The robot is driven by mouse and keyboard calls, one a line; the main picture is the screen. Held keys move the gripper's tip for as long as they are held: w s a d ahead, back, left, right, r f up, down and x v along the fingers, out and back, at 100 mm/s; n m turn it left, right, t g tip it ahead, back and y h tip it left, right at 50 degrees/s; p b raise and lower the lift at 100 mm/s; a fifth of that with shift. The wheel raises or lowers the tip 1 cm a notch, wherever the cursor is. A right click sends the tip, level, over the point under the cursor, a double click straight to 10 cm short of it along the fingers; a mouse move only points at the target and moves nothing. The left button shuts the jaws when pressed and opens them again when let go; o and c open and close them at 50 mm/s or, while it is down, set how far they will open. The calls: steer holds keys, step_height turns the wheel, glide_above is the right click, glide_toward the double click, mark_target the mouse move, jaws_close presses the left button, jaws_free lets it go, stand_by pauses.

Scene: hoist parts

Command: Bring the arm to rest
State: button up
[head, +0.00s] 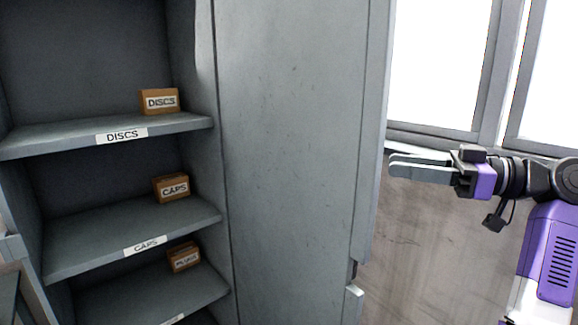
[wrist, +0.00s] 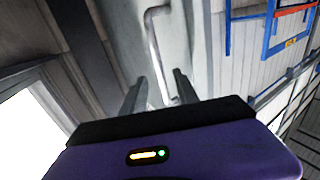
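My gripper (head: 391,164) is at the right of the head view, raised in front of the wall below the window. Its two fingers point left toward the edge of the cabinet. In the wrist view my gripper (wrist: 160,80) has its fingers apart with nothing held between them. A bent grey bar (wrist: 153,45) shows beyond and between the fingers; I cannot tell how far away it is. My arm comes in from the right edge of the head view.
A grey cabinet (head: 290,150) stands left of my gripper. Its shelves hold a DISCS box (head: 159,102), a CAPS box (head: 171,188) and a lower box (head: 184,257) with an unclear label. A window (head: 440,65) is behind my gripper. A blue frame (wrist: 268,28) shows in the wrist view.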

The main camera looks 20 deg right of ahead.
steer(key=w+d+r+m+t+h, duration=0.3)
steer(key=d+r+m+t, duration=0.1)
steer(key=w+d+f+m+t+h, duration=0.2)
steer(key=d+f+m+t+h, duration=0.2)
steer(key=d+f+m+h, duration=0.25)
steer(key=s+a+f+m+g+h, duration=0.1)
steer(key=s+a+f+m+h, duration=0.15)
steer(key=f, duration=0.35)
steer(key=s+a+f+m+h, duration=0.1)
steer(key=s+f+m+h, duration=0.1)
steer(key=f+h, duration=0.25)
steer(key=s+a+f+m+g+h, duration=0.1)
steer(key=s+a+f+m+h, duration=0.15)
steer(key=f, duration=0.35)
steer(key=s+a+f+n+g+y+p, duration=0.1)
steer(key=s+a+f, duration=0.3)
steer(key=s+a, duration=0.4)
steer(key=s+a+f+n+g+y+p, duration=0.1)
steer(key=s+a+f+n+y, duration=0.2)
steer(key=s+a, duration=0.5)
steer(key=s+a+f+n+g+y, duration=0.2)
steer(key=s+a+f+n, duration=0.2)
steer(key=s, duration=1.3)
steer(key=a+f, duration=0.2)
steer(key=a, duration=0.2)
steer(key=shift+s+a+f+p, duration=0.2)
steer(key=shift+s+p, duration=0.1)
steer(key=shift+p, duration=0.1)
